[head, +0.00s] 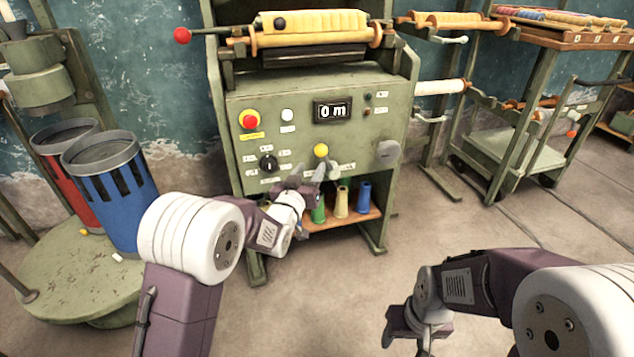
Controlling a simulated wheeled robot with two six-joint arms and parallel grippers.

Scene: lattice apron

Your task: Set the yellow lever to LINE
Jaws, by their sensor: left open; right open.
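The yellow lever (320,150) shows as a round yellow knob low on the middle of the green machine panel (290,103). Small labels sit below it on both sides, too small to read, so I cannot tell which one is LINE or where the lever points. My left gripper (314,176) is open just below the knob, close to the panel. It hides the part under the knob, and I cannot tell whether it touches the lever. My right gripper (402,337) is open and empty, low over the floor to the right.
A red stop button (249,120), a white button (287,115), a black rotary knob (268,163) and a "0 m" display (332,111) share the panel. Coloured cones stand on a shelf (370,214) below.

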